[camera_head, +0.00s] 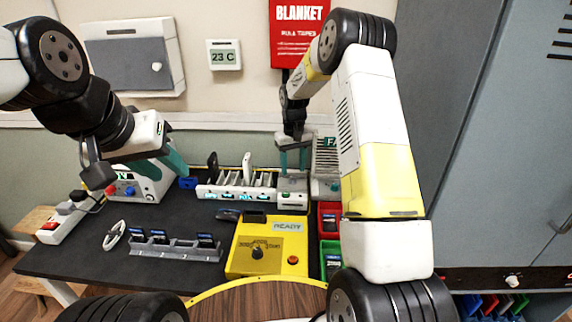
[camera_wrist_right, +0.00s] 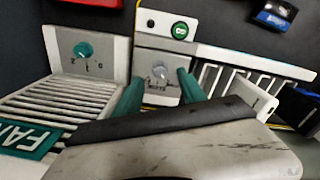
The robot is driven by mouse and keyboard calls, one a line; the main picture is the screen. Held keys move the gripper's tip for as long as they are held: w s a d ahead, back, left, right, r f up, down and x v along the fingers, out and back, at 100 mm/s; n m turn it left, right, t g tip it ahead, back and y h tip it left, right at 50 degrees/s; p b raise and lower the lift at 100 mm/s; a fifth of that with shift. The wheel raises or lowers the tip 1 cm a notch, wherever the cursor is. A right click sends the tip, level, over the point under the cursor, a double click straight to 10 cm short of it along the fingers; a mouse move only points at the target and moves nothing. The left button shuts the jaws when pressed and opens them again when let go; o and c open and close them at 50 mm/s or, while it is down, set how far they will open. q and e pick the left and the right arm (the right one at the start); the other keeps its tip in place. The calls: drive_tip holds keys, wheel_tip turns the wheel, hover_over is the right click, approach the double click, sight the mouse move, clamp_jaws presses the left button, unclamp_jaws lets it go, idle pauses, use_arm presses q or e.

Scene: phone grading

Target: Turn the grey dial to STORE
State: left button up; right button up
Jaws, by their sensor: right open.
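The grey dial (camera_wrist_right: 158,72) sits on the sloped face of a pale unit at the end of the slotted rack, in the right wrist view. Small marks surround it, too small to read, so I cannot tell its setting. My right gripper (camera_wrist_right: 161,88) is open, its two teal fingers on either side of the dial; I cannot tell whether they touch it. In the head view my right gripper (camera_head: 294,157) is over that pale unit (camera_head: 292,186). My left gripper (camera_head: 160,166) hangs at the left by the white box; its finger gap is unclear.
A teal knob (camera_wrist_right: 84,50) on the fan unit and a green button (camera_wrist_right: 180,30) are close to the dial. The slotted rack (camera_head: 237,192) adjoins the pale unit. A yellow box (camera_head: 236,268) and red (camera_head: 329,207) and green bins stand in front.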

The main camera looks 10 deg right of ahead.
sight(293, 178)
drive_tip(key=shift+r, duration=2.05)
